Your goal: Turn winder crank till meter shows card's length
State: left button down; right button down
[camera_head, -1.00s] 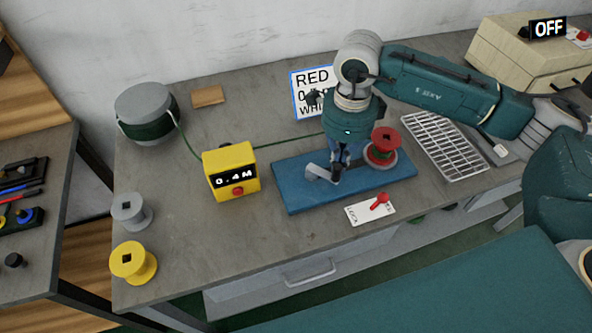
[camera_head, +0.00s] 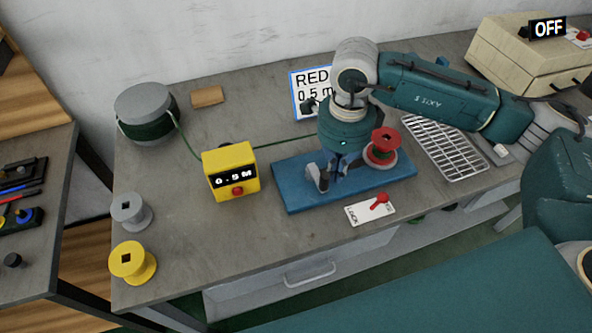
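The yellow meter (camera_head: 231,170) stands on the bench and reads 0.5M. The card (camera_head: 312,93) at the back reads "RED", "0.5 m"; its lower part is hidden by my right arm. The winder has a blue base (camera_head: 290,190), a red spool (camera_head: 383,147) at its right, and a grey crank piece (camera_head: 318,178). My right gripper (camera_head: 328,184) points down over the base at the crank; its fingers are small and partly hidden, so I cannot tell whether they are closed on it. A green cord (camera_head: 285,142) runs from the meter toward the winder. My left gripper is not in view.
A grey drum (camera_head: 147,113) of green cord stands at the back left. Grey (camera_head: 131,212) and yellow (camera_head: 133,262) spools stand at the front left. A white plate with a red lever (camera_head: 378,200) lies before the base. A wire rack (camera_head: 447,147) is at the right.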

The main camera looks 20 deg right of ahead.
jog(key=shift+s+a, duration=0.45)
jog(key=shift+a, duration=0.4)
jog(key=shift+a, duration=0.15)
jog(key=shift+w+d+b, duration=0.15)
jog(key=shift+d+b, duration=0.45)
jog(key=shift+d, duration=0.2)
notch_tip(320, 180, up, 7)
jog(key=p, duration=0.3)
dwell(0.5)
